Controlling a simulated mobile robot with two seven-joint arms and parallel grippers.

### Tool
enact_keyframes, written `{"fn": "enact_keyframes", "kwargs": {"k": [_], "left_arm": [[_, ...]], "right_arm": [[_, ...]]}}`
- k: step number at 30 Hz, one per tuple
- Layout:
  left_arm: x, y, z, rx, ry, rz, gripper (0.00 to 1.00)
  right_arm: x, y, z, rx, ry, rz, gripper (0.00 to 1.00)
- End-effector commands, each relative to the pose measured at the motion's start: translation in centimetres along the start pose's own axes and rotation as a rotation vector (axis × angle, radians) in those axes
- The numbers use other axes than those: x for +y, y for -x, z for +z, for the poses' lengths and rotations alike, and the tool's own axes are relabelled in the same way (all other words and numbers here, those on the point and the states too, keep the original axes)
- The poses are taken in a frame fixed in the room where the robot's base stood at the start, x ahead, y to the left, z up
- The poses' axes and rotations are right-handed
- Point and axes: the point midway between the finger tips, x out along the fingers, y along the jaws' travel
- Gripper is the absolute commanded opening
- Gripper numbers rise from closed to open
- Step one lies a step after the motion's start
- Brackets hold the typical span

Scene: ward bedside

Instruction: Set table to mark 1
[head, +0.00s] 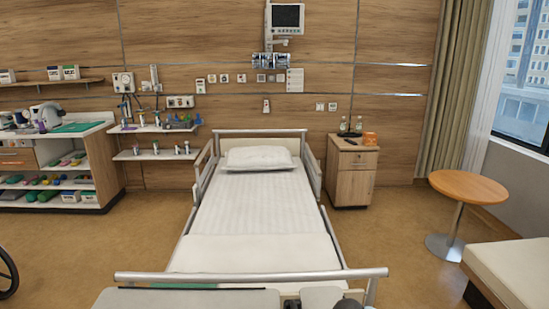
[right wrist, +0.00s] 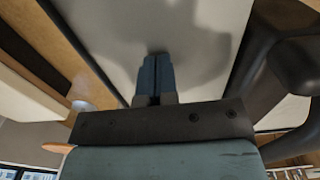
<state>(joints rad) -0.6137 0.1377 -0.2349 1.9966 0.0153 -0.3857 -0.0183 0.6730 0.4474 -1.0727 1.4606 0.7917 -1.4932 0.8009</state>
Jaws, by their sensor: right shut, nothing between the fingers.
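A pale grey panel with a dark edge (head: 185,298), which looks like a tabletop, shows at the bottom of the head view, just on the near side of the bed's foot rail. Its lower part is cut off by the frame. In the right wrist view my right gripper (right wrist: 157,62) is shut and empty, its blue-grey fingertips together in front of a broad pale surface (right wrist: 205,25) with a shadow on it. I cannot tell whether the tips touch it. No mark or scale can be made out. My left gripper is not in view.
The bed (head: 255,215) stands straight ahead with its metal foot rail (head: 250,276) close by. A bedside cabinet (head: 352,178) and a round wooden table (head: 468,187) stand to the right. Shelving (head: 70,180) is at the left. Floor is open on both sides of the bed.

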Motion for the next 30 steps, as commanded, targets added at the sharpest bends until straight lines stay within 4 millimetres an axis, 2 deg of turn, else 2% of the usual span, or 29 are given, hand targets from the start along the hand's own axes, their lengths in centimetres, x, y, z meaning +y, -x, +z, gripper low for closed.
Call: {"fn": "enact_keyframes", "kwargs": {"k": [15, 30], "left_arm": [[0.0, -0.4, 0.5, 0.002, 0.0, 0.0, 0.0], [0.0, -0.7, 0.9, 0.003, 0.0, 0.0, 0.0]], "right_arm": [[0.0, -3.1, 0.2, -0.004, 0.0, 0.002, 0.0], [0.1, -5.2, 0.2, -0.003, -0.001, 0.002, 0.0]]}}
